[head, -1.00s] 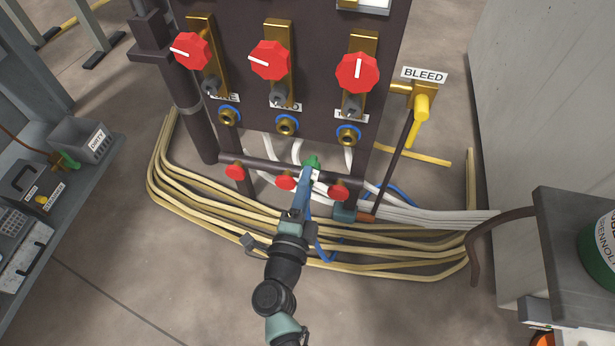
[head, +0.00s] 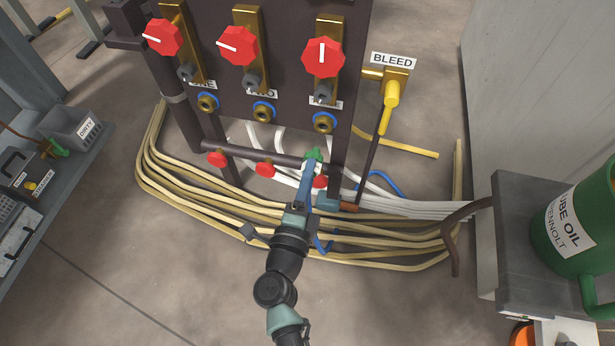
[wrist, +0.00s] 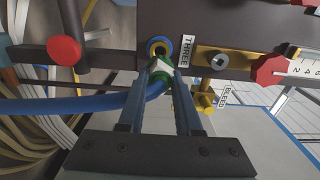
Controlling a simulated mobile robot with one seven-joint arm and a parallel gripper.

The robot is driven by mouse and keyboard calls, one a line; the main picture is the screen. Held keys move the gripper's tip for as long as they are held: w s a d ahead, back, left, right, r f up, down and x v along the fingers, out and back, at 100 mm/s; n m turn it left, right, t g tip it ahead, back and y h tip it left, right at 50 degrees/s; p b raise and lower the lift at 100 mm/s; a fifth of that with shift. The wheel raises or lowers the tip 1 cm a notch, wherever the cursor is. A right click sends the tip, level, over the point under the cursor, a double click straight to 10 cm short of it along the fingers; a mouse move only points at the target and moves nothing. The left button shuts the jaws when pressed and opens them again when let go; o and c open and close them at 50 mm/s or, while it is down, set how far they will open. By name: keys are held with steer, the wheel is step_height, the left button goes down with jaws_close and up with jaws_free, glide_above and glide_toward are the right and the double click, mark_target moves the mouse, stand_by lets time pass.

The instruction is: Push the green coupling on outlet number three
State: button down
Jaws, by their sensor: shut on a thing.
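My gripper (head: 310,172) is shut on the green coupling (head: 313,156), which shows between the fingers in the wrist view (wrist: 167,80) with a pale collar. A blue hose (wrist: 75,104) runs from it to the left there. Outlet three (head: 324,122), a brass fitting with a blue ring, is on the dark panel's lower right. In the head view the coupling is below it, with a gap. In the wrist view outlet three (wrist: 158,46) is just beyond the coupling, beside the label THREE (wrist: 191,48). The coupling partly covers its lower edge there, so contact is unclear.
Outlets one (head: 208,102) and two (head: 264,111) are to the left on the panel. A pipe with red knobs (head: 265,170) crosses below. The yellow bleed valve (head: 391,95) is at right. Beige hoses (head: 190,200) curve around my arm. A green oil can (head: 590,235) stands far right.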

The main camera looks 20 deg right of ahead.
steer(key=shift+b+x, duration=0.35)
steer(key=shift+x, duration=2.1)
steer(key=shift+x, duration=1.5)
steer(key=c, duration=0.5)
jaws_free()
steer(key=shift+s, duration=0.1)
steer(key=p, duration=0.5)
glide_toward(317, 149)
steer(key=shift+s+a+f, duration=0.45)
steer(key=shift+s+a, duration=0.05)
steer(key=shift+s, duration=0.05)
steer(key=shift+w+r, duration=0.1)
